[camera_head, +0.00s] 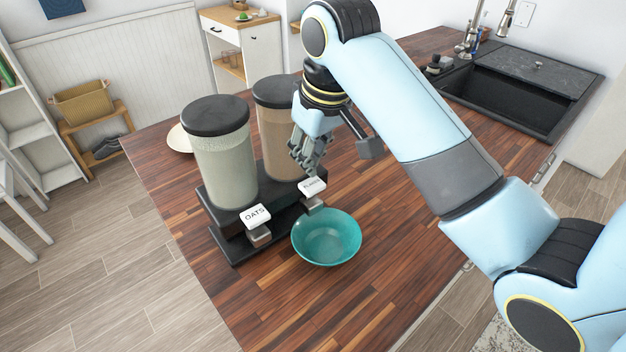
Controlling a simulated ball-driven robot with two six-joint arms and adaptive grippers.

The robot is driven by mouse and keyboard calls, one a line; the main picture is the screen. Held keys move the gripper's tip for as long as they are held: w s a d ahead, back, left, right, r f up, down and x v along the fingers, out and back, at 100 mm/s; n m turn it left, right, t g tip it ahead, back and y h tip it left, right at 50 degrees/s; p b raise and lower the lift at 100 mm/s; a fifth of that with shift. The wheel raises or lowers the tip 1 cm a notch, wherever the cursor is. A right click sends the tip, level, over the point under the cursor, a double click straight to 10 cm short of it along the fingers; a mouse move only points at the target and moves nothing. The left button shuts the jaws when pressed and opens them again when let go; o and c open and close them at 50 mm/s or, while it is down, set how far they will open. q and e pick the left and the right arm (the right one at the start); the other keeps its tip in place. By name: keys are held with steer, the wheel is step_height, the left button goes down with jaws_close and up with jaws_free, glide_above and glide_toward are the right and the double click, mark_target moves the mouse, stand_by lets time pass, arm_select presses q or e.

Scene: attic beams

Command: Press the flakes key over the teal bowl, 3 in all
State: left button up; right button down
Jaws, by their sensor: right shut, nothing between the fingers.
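A black dispenser stand (226,245) on the wooden counter holds two clear canisters with dark lids. The left canister (225,172) is above a key marked OATS (256,216) and holds pale contents. The right canister (274,140) holds brown contents, partly hidden by my right gripper. The flakes key (312,188) has a white label and sticks out in front of it. The teal bowl (327,245) stands upright in front of and below that key; it looks empty. My right gripper (313,168) is shut and empty, pointing down just above the flakes key; contact cannot be told. My left gripper is out of view.
A pale plate (179,139) lies behind the dispenser, partly hidden. A black sink (520,90) with a tap is at the back right. The counter (285,310) is clear in front of the bowl. My right arm crosses the counter's right side.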

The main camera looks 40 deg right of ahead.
mark_target(310, 183)
steer(key=s+f, duration=0.2)
steer(key=f, duration=0.1)
steer(key=shift+a+g, duration=0.2)
steer(key=shift+g, duration=0.1)
steer(key=shift+w+f, duration=0.25)
steer(key=shift+w, duration=0.3)
steer(key=shift+w+f, duration=0.2)
steer(key=shift+w, duration=0.3)
steer(key=shift+s+r, duration=0.1)
steer(key=shift+s, duration=0.05)
steer(key=shift+s+r, duration=0.15)
steer(key=shift+s, duration=0.05)
steer(key=shift+d+r, duration=0.1)
steer(key=shift+r, duration=0.3)
steer(key=shift+w+r+p, duration=0.15)
steer(key=shift+r+p, duration=0.5)
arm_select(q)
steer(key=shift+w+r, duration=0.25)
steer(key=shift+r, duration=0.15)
arm_select(e)
steer(key=shift+r, duration=2)
